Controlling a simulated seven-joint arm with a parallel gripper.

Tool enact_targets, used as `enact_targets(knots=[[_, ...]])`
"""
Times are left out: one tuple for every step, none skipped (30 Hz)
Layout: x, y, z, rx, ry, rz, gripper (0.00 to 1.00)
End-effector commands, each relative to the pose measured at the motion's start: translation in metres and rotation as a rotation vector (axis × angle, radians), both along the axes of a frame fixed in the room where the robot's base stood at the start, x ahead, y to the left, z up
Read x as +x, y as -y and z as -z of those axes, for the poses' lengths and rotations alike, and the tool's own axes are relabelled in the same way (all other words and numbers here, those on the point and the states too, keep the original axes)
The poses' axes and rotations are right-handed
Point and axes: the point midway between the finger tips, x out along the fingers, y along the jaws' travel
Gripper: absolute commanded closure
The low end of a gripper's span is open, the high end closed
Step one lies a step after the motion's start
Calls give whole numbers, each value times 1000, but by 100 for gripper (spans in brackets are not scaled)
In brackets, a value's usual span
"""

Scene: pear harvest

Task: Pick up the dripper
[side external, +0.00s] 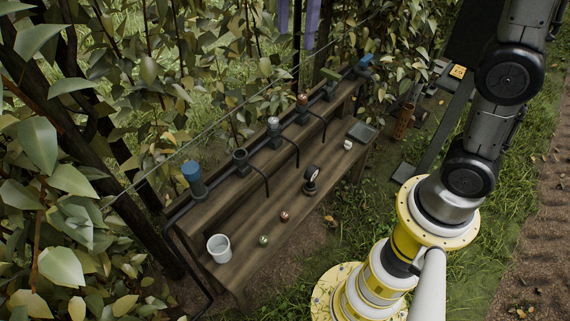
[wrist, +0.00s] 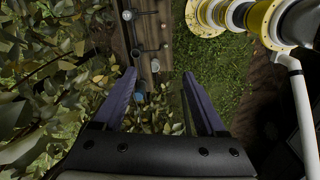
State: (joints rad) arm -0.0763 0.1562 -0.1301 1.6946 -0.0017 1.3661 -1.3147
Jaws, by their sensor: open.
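I cannot tell for certain which piece is the dripper. Two small round pieces lie on the wooden bench (side external: 246,262): a green one (side external: 263,240) and a red one (side external: 284,216). Along the bench's back rail, a black pipe carries several fittings, including a blue cylinder (side external: 193,176), a white-topped fitting (side external: 273,127), a red-topped fitting (side external: 302,101), a green one (side external: 330,75) and a blue one (side external: 364,62).
A white bucket (side external: 219,248) stands at the bench's near left end. Leafy branches and a wire (side external: 225,130) run behind the bench. Grass lies in front.

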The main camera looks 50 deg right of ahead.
Motion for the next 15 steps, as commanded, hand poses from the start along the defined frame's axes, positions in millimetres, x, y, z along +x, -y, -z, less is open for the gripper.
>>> enact_targets(knots=[[6,-1,4,-3,-13,-35,26],[10,-2,5,-4,-19,-57,26],[14,-3,7,-6,-27,-85,26],[17,-4,9,-6,-35,-106,26],[20,-4,11,-8,-41,-128,26],[18,-4,19,-8,-44,-127,26],[17,-4,26,-8,-45,-126,26],[17,-4,33,-8,-45,-125,26],[17,-4,41,-7,-43,-124,26],[17,-4,48,-7,-43,-124,26],[17,-4,55,-8,-45,-124,26],[17,-4,65,-8,-44,-123,26],[16,-4,72,-8,-45,-123,26],[16,-4,81,-8,-46,-123,26],[16,-4,92,-7,-46,-122,26]])
